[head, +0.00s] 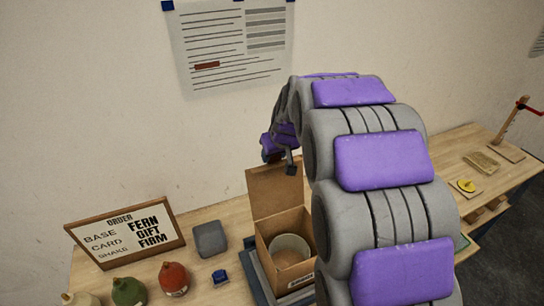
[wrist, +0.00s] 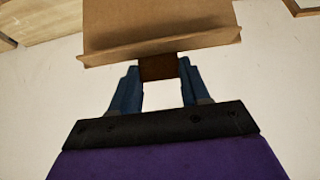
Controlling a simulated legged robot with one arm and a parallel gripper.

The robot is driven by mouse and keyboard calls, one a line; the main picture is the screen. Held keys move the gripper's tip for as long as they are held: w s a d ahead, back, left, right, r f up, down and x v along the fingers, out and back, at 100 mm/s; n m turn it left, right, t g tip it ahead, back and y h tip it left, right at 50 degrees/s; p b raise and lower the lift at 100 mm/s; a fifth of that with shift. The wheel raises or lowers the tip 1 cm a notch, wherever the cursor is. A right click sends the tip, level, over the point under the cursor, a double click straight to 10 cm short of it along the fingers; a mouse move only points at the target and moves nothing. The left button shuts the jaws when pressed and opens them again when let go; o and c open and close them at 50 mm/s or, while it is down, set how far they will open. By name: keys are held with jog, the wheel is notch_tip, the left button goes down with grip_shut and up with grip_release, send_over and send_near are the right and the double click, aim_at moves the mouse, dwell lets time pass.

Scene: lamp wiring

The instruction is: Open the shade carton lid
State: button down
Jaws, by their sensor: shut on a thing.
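The shade carton (head: 281,248) is a brown cardboard box on the bench, with a round pale thing, likely the shade (head: 290,248), inside it. Its lid (head: 276,188) stands raised, about upright, at the back of the box. My gripper (head: 281,160) is above the lid's top edge, partly hidden by my arm. In the wrist view the lid (wrist: 160,28) spans the top, and my gripper's blue fingers (wrist: 158,72) are shut on a small brown tab (wrist: 158,68) at its edge.
A framed order sign (head: 125,236) stands at the left. A grey block (head: 210,239), a small blue item (head: 220,277), a red bottle (head: 173,279) and a green bottle (head: 129,291) are left of the carton. A yellow item (head: 466,185) lies far right. The wall is close behind.

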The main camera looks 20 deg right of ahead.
jog(key=shift+s+f, duration=0.1)
jog(key=shift+s, duration=0.25)
jog(key=shift+s+d, duration=0.1)
jog(key=shift+d, duration=0.15)
jog(key=c, duration=0.5)
grip_release()
jog(key=b+v, duration=0.1)
jog(key=v, duration=1.6)
jog(key=shift+s, duration=0.35)
